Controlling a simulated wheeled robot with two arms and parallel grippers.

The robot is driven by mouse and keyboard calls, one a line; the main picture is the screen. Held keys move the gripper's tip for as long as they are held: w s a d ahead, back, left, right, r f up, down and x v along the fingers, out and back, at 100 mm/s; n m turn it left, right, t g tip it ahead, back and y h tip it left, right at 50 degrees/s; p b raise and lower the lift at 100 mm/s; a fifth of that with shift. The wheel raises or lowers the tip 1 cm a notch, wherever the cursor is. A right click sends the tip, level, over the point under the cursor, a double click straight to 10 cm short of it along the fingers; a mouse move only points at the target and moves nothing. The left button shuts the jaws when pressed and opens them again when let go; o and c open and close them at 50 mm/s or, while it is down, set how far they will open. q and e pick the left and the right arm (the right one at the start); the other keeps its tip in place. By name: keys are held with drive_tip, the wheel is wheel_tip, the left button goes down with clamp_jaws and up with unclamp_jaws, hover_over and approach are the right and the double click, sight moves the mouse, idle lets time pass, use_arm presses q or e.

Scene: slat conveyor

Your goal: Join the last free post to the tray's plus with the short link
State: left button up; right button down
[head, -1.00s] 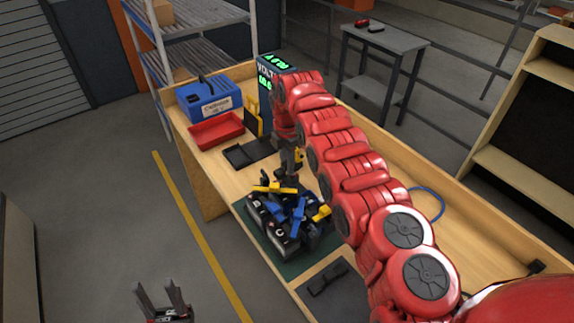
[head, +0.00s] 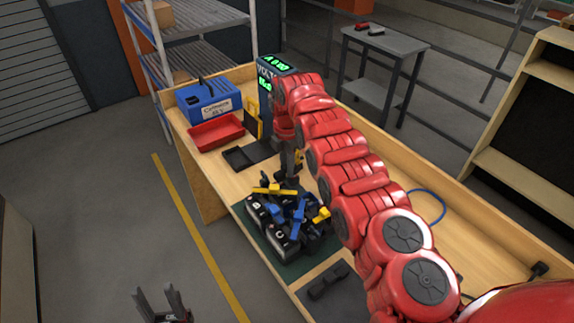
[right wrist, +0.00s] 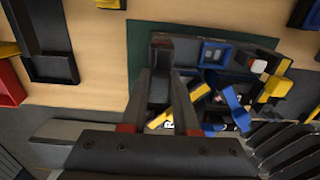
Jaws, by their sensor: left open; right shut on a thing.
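My right gripper (head: 288,170) is over the bench behind the battery cluster (head: 275,243), partly hidden by my red arm. In the right wrist view its fingers (right wrist: 160,75) close on a dark piece (right wrist: 158,90); I cannot tell if it is the short link. The cluster has black batteries with blue links (head: 299,210) and yellow pieces (head: 274,189) across their tops. In the right wrist view a blue link (right wrist: 236,105) and a white-topped post (right wrist: 258,66) show right of the fingers. The plus mark is not readable. My left gripper (head: 163,303) is open and empty above the floor.
The cluster stands on a green mat (head: 284,270). A red bin (head: 215,132), a blue case (head: 208,103), a black tray (head: 245,155) and a voltmeter (head: 265,85) stand toward the far end. A dark piece (head: 328,280) lies on the grey mat at the front.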

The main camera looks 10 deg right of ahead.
drive_tip(key=shift+f+b, duration=0.5)
drive_tip(key=shift+f, duration=0.4)
drive_tip(key=c, duration=0.6)
unclamp_jaws()
drive_tip(key=shift+r, duration=0.25)
wheel_tip(320, 180, up, 6)
drive_tip(key=shift+a+r+b, duration=0.15)
drive_tip(key=shift+b, duration=0.4)
wheel_tip(320, 180, up, 11)
drive_tip(key=p, duration=1)
drive_tip(key=shift+f+p, duration=0.2)
drive_tip(key=shift+p, duration=0.15)
drive_tip(key=shift+f, duration=0.1)
